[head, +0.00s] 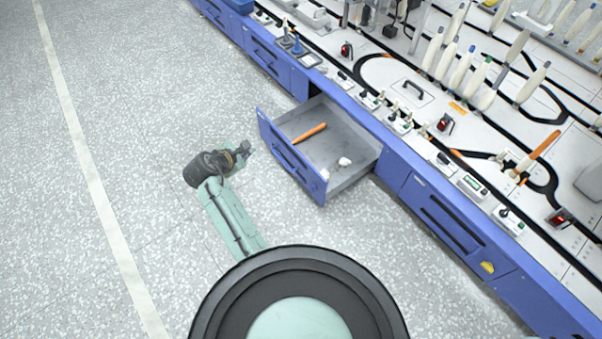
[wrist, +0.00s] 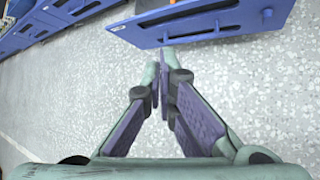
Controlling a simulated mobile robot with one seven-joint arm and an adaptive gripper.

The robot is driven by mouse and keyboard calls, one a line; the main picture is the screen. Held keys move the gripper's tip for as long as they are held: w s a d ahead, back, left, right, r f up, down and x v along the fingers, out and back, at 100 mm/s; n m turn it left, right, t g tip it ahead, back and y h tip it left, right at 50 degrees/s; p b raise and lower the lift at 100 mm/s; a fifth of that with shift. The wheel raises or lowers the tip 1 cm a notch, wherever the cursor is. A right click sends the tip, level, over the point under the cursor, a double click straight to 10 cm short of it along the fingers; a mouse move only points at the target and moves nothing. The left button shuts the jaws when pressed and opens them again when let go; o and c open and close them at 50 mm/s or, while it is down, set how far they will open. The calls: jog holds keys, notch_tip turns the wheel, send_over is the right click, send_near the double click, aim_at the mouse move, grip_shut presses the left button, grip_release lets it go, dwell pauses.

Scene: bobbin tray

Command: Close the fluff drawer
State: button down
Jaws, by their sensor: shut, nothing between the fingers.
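The fluff drawer (head: 290,167) is pulled out from the blue bench, with its blue front facing lower left in the head view. An orange stick and some white fluff (head: 344,162) lie in its grey inside. My gripper (head: 246,150) is just left of the drawer front, apart from it, over the floor. In the wrist view my gripper (wrist: 160,75) is shut and empty, its fingertips pointing toward the drawer front (wrist: 200,25) at the top. Whether the tips touch the front cannot be told there.
The blue bench (head: 425,215) runs diagonally, with other drawers shut on both sides. Its top carries white bobbins (head: 459,72), switches and black tracks. The speckled floor (head: 110,110) left of the drawer is clear.

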jog(key=s+d+f+n+g+h, duration=0.2)
jog(key=s+d+f+g+h, duration=0.2)
jog(key=s+d+f, duration=0.45)
jog(key=b, duration=0.1)
send_near(316, 178)
notch_tip(316, 178, down, 3)
jog(key=shift+w+d, duration=0.45)
jog(key=shift+d, duration=0.25)
jog(key=shift+w+d, duration=0.5)
jog(key=shift+d, duration=0.2)
jog(key=w+d+b, duration=0.2)
jog(key=w+d, duration=0.5)
jog(key=d, duration=0.2)
jog(key=w+d+b, duration=0.3)
jog(key=w+d, duration=0.4)
jog(key=d, duration=0.3)
jog(key=shift+d, duration=0.25)
jog(key=shift+w, duration=0.1)
